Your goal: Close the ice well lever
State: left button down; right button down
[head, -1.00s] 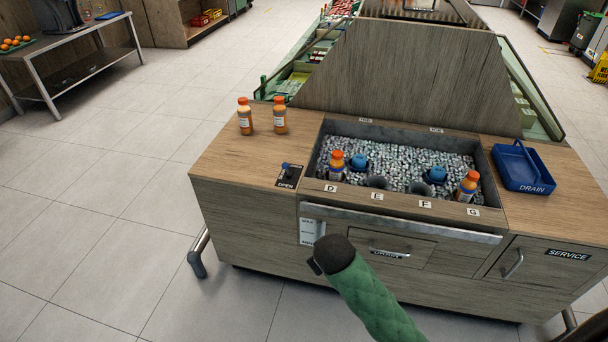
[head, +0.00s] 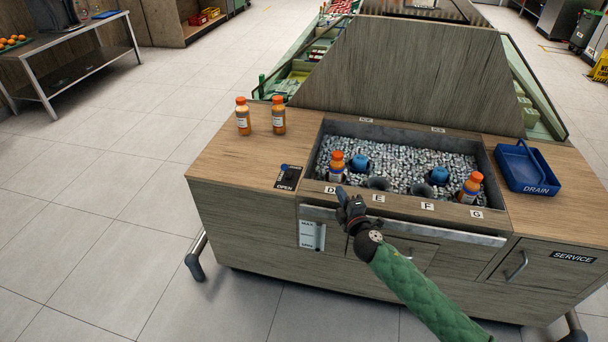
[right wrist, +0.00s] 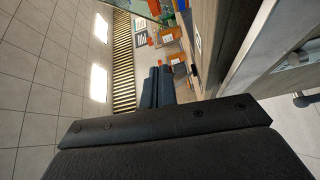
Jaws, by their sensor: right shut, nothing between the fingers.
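The ice well lever (head: 284,168) is a small blue-tipped lever on a black plate on the wooden counter, left of the ice well. The plate reads OPEN at its near end, and the lettering at its far end is too small to read. My right gripper (head: 341,193) is shut and empty near the well's front edge by label D, to the right of the lever and apart from it. In the right wrist view its dark fingers (right wrist: 158,88) are together. My left gripper is not in view.
The ice well (head: 405,207) holds ice, orange-capped bottles and blue-topped containers. Two orange-capped bottles (head: 243,118) (head: 279,116) stand on the counter behind the lever. A blue DRAIN tray (head: 528,187) sits at right. A metal rail (head: 460,235) runs along the front.

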aim_at(286, 171)
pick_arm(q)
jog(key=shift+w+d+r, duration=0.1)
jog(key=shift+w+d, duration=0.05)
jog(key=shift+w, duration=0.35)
pick_arm(e)
jog(key=s+a+n+g+y, duration=0.2)
jog(key=s+a+n+y, duration=0.1)
jog(key=a+n+y, duration=0.3)
jog(key=shift+r+n+g+y, duration=0.15)
jog(key=shift+n+g+y, duration=0.15)
jog(key=shift+n+y, duration=0.45)
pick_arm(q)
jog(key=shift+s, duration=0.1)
pick_arm(e)
jog(key=shift+h, duration=0.25)
